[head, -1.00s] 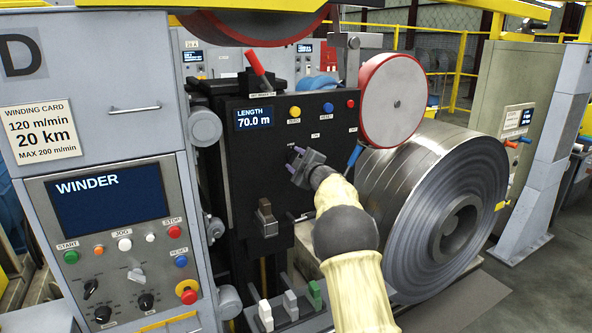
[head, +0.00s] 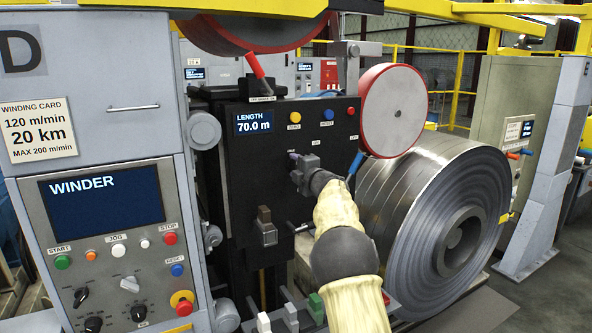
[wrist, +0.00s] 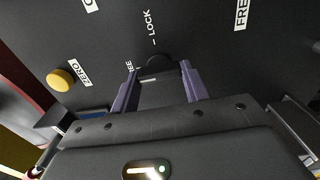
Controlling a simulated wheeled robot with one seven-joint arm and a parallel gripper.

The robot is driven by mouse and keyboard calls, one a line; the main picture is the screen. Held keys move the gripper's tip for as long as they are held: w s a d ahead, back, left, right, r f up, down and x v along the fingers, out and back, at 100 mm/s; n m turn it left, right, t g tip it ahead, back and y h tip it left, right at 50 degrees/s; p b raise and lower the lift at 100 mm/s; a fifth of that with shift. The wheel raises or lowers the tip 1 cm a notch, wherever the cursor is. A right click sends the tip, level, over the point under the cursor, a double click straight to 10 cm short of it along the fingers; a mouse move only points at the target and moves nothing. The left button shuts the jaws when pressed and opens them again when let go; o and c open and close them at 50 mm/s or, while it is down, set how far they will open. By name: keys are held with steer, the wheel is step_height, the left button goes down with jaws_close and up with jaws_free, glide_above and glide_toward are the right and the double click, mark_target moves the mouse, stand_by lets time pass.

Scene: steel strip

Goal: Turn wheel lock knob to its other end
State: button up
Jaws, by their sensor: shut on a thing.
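The wheel lock knob (wrist: 156,66) is a dark round knob on the black panel, seen in the wrist view between my two purple fingers. My gripper (wrist: 159,82) is shut on it, one finger on each side. In the head view my gripper (head: 296,170) is at the black panel, below the length display, and hides the knob. The exact pointing of the knob is hard to tell.
The panel has a length display (head: 254,121) reading 70.0 m, a yellow ZERO button (head: 294,117) and a blue RESET button. A red-rimmed wheel (head: 393,110) with a blue handle stands right of the panel, above the steel coil (head: 440,215). A brown-topped lever (head: 265,226) sits below left.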

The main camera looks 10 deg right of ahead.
steer(key=shift+f, duration=0.1)
steer(key=o, duration=1)
steer(key=shift+s, duration=0.15)
steer(key=b+v, duration=0.5)
steer(key=v, duration=1.2)
steer(key=shift+b, duration=0.35)
